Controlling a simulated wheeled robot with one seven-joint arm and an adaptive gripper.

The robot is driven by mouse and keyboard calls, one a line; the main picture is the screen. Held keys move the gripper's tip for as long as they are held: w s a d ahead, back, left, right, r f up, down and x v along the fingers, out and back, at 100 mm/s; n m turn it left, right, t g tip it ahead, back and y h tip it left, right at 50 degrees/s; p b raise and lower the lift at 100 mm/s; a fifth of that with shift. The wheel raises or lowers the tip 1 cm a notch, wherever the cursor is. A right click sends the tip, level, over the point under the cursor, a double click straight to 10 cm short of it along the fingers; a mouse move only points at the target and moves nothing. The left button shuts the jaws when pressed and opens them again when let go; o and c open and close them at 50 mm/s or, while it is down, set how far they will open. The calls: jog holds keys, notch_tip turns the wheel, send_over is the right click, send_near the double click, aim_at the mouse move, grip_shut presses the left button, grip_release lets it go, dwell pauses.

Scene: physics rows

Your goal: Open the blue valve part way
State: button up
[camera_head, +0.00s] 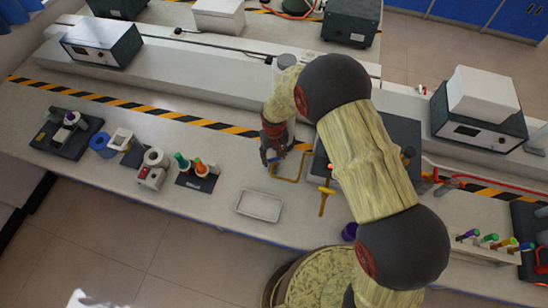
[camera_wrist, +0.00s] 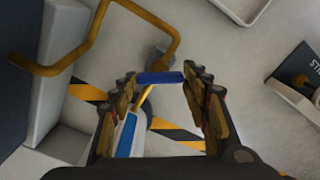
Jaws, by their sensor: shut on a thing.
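The blue valve shows in the wrist view as a short blue handle bar (camera_wrist: 160,78) with a yellow stem running down from it. My gripper (camera_wrist: 163,80) has its two ribbed fingers on either side of the bar's ends and is shut on it. In the head view my gripper (camera_head: 272,156) is low over the bench beside a yellow pipe (camera_head: 288,180); only a speck of blue shows at its fingertips, and my arm hides much around it. The yellow pipe also shows in the wrist view (camera_wrist: 88,42). How far the valve is turned I cannot tell.
A blue and white piece (camera_wrist: 126,134) lies below the handle in the wrist view. A shallow white tray (camera_head: 260,205) is in front of my gripper. A yellow lever (camera_head: 325,200) stands to the right. A holder with green and orange items (camera_head: 197,178) is to the left.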

aim_at(274, 158)
jog(key=shift+n+b, duration=0.3)
jog(key=shift+n, duration=0.8)
jog(key=o, duration=1.2)
jog(key=shift+c, duration=0.2)
notch_tip(274, 158, up, 12)
